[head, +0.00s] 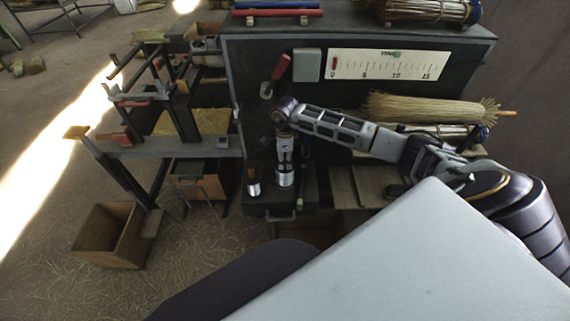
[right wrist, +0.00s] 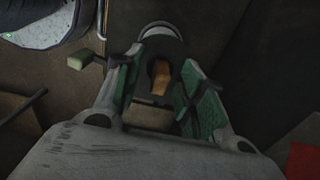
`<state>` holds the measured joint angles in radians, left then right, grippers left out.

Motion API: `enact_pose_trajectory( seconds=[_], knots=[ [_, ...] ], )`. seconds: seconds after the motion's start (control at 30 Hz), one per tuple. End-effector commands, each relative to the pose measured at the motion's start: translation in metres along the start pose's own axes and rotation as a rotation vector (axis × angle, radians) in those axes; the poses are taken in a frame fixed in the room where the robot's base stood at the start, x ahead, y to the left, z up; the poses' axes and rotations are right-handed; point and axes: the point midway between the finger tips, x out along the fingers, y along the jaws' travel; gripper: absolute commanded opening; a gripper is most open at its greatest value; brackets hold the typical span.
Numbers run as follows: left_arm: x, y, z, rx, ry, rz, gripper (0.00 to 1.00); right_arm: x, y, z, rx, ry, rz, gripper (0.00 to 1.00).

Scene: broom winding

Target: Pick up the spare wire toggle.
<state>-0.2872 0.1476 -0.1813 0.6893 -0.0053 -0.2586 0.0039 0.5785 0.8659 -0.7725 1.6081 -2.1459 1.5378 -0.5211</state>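My right gripper (head: 285,158) points down over the front of the dark bench, near a shiny metal cylinder (head: 285,179). In the right wrist view my right gripper (right wrist: 161,62) has its green-padded fingers spread apart. A small orange-brown piece (right wrist: 160,78), which may be the wire toggle, shows between the fingers in front of a dark round part; neither pad visibly touches it. A small pale green block (right wrist: 80,58) lies left of the fingers. I cannot tell which piece is the spare toggle. My left gripper is not in view.
A second small metal container (head: 253,187) stands left of the gripper. The dark bench panel (head: 262,130) carries a red lever (head: 281,67) and a scale board (head: 388,65). A straw broom bundle (head: 425,108) lies right. A wooden crate (head: 109,236) stands on the floor.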

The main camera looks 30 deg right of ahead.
Motion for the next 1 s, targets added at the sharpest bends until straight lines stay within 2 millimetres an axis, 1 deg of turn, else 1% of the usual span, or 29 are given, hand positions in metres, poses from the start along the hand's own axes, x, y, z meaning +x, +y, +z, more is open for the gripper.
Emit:
enact_pose_trajectory(
  seconds=[0.47,0.77,0.8,1.0],
  knots=[
    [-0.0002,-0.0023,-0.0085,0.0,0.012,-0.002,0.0,0.0011,-0.0002,-0.0001,0.0,0.0,-0.001,0.39],
    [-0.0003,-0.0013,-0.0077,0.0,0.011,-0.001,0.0,0.001,-0.0002,-0.0001,0.0,0.0,-0.001,0.02],
    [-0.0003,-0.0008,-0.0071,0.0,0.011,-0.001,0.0,0.001,-0.0002,-0.0002,0.0,0.0,-0.001,0.01],
    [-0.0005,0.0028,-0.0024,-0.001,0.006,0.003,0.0,0.0009,-0.0002,-0.0002,0.0,0.0,-0.001,0.0]
  ],
)
